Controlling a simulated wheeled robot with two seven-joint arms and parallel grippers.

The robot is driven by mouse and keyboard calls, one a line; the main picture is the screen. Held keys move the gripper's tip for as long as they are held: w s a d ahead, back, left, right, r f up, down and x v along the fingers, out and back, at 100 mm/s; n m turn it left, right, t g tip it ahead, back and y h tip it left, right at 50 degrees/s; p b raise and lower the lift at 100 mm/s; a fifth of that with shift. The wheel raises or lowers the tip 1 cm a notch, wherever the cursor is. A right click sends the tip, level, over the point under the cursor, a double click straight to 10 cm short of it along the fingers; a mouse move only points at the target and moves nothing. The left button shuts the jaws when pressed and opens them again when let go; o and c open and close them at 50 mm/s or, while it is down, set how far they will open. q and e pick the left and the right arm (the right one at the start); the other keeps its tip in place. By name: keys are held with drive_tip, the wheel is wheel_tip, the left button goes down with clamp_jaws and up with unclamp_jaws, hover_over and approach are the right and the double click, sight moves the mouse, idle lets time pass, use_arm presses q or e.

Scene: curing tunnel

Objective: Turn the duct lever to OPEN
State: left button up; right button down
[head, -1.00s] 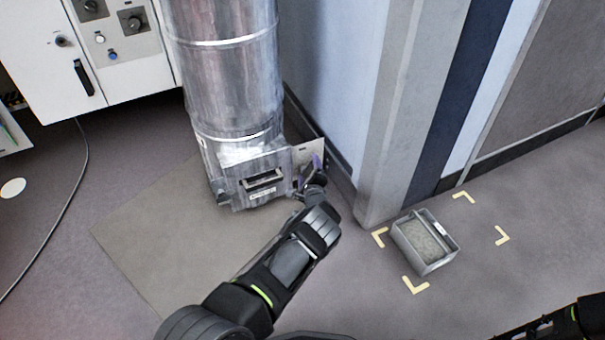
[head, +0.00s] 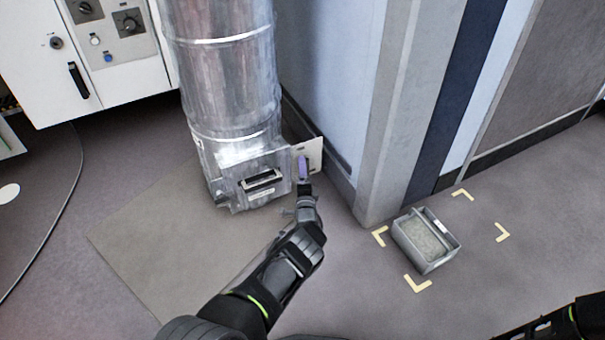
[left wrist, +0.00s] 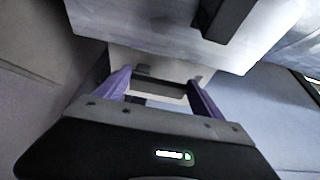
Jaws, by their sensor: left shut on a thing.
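The metal duct (head: 228,80) stands upright, with a box-like base that has a dark slot and handle on its front. A pale plate (head: 309,153) sticks out at the right of this base. My left gripper (head: 304,168), with purple fingers, is at the plate and shut on the duct lever. In the left wrist view the fingers (left wrist: 158,92) stand on both sides of a dark bar, seemingly the lever, in front of the pale plate (left wrist: 120,60). The gripper mostly hides the lever in the head view, and I cannot read its position. My right gripper is out of view.
A grey bin (head: 425,240) stands inside yellow floor corner marks at the right. A wall corner (head: 385,110) rises close to the right of the duct. A white control cabinet (head: 110,60) is at upper left. A cable lies on the left floor.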

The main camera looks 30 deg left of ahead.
use_arm(q)
drive_tip(key=shift+f, duration=0.1)
drive_tip(key=o, duration=2.1)
drive_tip(key=p+v, duration=0.5)
drive_tip(key=v, duration=0.3)
drive_tip(key=shift+w, duration=0.1)
